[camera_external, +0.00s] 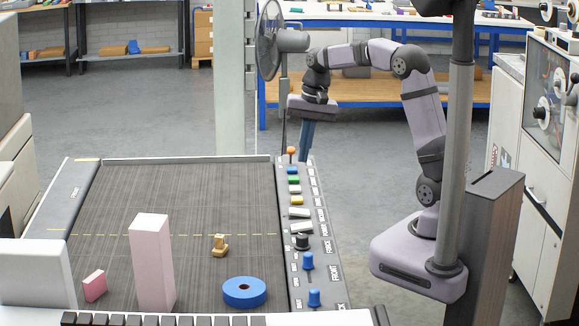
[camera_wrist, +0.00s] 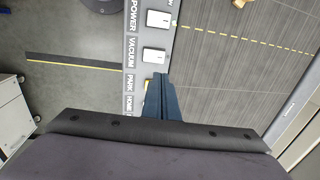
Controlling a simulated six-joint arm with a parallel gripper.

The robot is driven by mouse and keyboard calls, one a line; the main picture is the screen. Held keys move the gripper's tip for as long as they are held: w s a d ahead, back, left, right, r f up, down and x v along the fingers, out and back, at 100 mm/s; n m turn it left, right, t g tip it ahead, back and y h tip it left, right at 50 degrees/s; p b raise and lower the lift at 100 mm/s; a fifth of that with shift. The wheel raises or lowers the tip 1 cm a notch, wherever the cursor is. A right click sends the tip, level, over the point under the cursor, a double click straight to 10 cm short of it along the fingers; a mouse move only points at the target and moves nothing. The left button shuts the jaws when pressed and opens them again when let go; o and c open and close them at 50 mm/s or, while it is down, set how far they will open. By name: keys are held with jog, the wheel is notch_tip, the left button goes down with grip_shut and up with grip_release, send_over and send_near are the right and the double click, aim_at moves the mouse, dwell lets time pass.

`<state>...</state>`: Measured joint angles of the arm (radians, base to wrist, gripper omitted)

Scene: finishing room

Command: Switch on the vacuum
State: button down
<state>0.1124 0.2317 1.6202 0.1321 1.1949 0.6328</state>
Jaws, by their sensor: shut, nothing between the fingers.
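The vacuum switch is a white rocker (camera_wrist: 155,55) beside the printed word VACUUM in the wrist view. In the external view it is the white switch (camera_external: 299,213) on the control panel, between the yellow button and another white switch. Whether it is on or off cannot be told. My gripper (camera_external: 304,155) is shut and empty, its blue fingers pointing down over the far end of the panel. In the wrist view its fingertips (camera_wrist: 160,76) appear just below the vacuum switch, partly covering the panel beside PARK. They look apart from the switch.
The POWER switch (camera_wrist: 158,18) is beside VACUUM. An orange-topped stick (camera_external: 291,151), coloured buttons and blue knobs (camera_external: 308,261) line the panel. A fan (camera_external: 270,40) stands behind.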

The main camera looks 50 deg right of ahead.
aim_at(294, 209)
jog(key=f+p, duration=0.1)
jog(key=f, duration=0.3)
jog(key=w+a+f+p, duration=0.1)
jog(key=f, duration=0.4)
jog(key=f+p, duration=0.1)
jog(key=f, duration=0.3)
jog(key=shift+w+a+f+p, duration=0.25)
jog(key=shift+f+p, duration=0.1)
jog(key=shift+f, duration=0.1)
